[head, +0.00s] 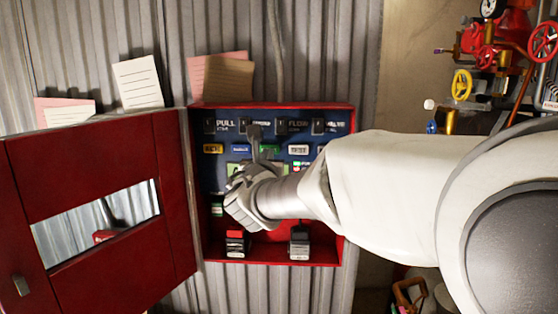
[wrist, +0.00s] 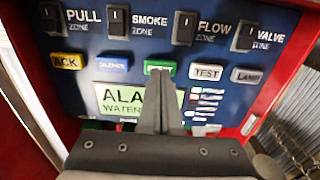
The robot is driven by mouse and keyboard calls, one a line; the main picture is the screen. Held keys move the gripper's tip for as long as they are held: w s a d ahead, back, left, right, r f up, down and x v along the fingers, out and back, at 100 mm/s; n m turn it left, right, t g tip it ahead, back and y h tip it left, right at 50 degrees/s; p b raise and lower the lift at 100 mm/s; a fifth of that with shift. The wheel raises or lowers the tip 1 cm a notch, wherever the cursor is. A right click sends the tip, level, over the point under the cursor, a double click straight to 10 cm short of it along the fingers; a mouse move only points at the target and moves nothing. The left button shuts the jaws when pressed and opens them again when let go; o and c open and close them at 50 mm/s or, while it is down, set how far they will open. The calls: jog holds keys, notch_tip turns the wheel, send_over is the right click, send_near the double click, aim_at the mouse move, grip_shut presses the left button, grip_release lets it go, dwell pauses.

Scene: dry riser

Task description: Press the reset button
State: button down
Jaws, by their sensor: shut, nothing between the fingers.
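The blue alarm panel (wrist: 85,45) sits inside an open red cabinet (head: 340,112). A green button (wrist: 152,65) lies in the middle of the button row, between the SILENCE button (wrist: 113,64) and the TEST button (wrist: 207,72). My gripper (wrist: 162,76) is shut and empty. In the wrist view its tips overlap the lower edge of the green button; I cannot tell whether they touch it. In the head view my gripper (head: 254,130) is in front of the panel.
A yellow ACK button (wrist: 66,62) and a LAMP button (wrist: 247,75) end the row. Several black switches, such as the SMOKE switch (wrist: 119,20), sit above. The red cabinet door (head: 95,140) hangs open at left. Pipes with a yellow valve wheel (head: 461,85) stand at right.

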jog(key=shift+w, duration=0.6)
jog(key=shift+w, duration=0.35)
jog(key=s+b, duration=0.1)
jog(key=s, duration=0.5)
jog(key=shift+b, duration=0.4)
dwell(0.4)
